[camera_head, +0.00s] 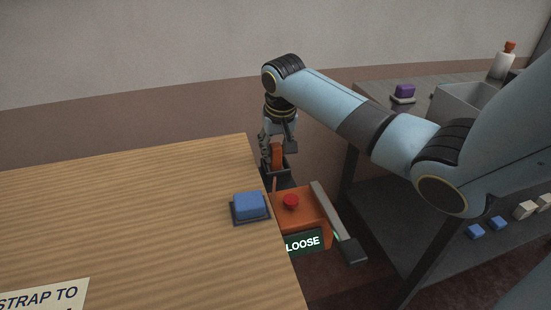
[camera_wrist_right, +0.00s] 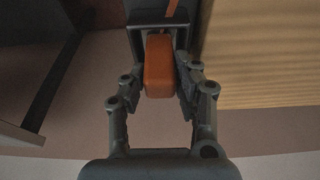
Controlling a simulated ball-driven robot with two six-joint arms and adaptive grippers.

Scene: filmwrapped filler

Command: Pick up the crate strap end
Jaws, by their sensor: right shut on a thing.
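The crate strap end is an orange block-like piece (camera_head: 277,155) at the right edge of the wooden table. In the right wrist view the orange strap end (camera_wrist_right: 158,68) sits between the two fingers, with a thin orange strap running up from it past a dark holder (camera_wrist_right: 138,38). My right gripper (camera_head: 275,158) points down and is shut on the strap end. In the right wrist view, my right gripper (camera_wrist_right: 160,85) has a finger on each side of it. The strap end is still at the dark holder; whether it is clear of it I cannot tell. My left gripper is not in view.
An orange device (camera_head: 312,212) with a red button and a sign reading LOOSE (camera_head: 303,242) stands beside the wooden table (camera_head: 150,200). A blue block on a dark pad (camera_head: 249,205) lies near the table edge. A grey bench (camera_head: 370,92) stands at the right.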

